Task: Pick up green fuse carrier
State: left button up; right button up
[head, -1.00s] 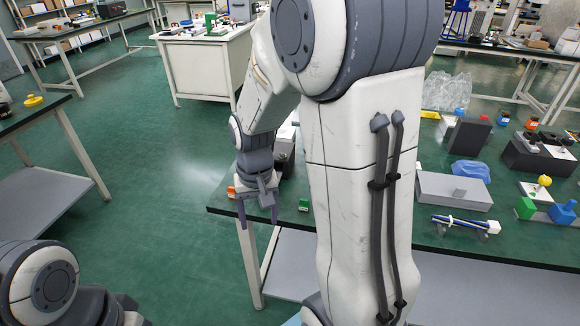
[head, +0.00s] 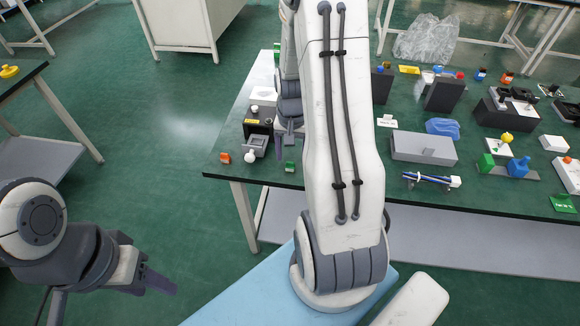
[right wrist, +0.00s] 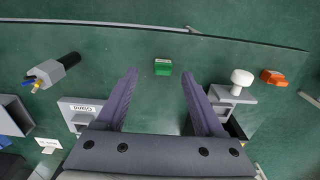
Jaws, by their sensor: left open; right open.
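The green fuse carrier (head: 290,167) looks like a small green block with a pale top, near the table's front edge left of my right upper arm. In the right wrist view the green fuse carrier (right wrist: 163,68) lies on the table just beyond and between the fingertips. My right gripper (right wrist: 159,80) is open and empty, with one finger on either side of the line to it. In the head view the right gripper (head: 291,143) is partly hidden behind my arm. My left gripper (head: 160,284) is open and empty, low at the left, away from the table.
An orange block (head: 224,158) and a grey device with a white knob (head: 250,156) stand left of the carrier. A labelled grey block (right wrist: 80,112) lies left of the right gripper. A grey box (head: 423,148) stands to the right. Bare table surrounds the carrier.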

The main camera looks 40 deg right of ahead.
aim_at(290, 163)
jog(key=f, duration=0.4)
jog(key=shift+w+a+f, duration=0.1)
jog(key=shift+w+f, duration=0.1)
jog(key=shift+f, duration=0.1)
jog(key=shift+c, duration=0.3)
grip_shut()
jog(key=shift+r, duration=0.1)
jog(key=shift+r, duration=0.55)
notch_tip(290, 163, up, 3)
jog(key=shift+f, duration=0.15)
jog(key=s+d+r, duration=0.6)
jog(key=s+r, duration=0.1)
jog(key=s, duration=0.3)
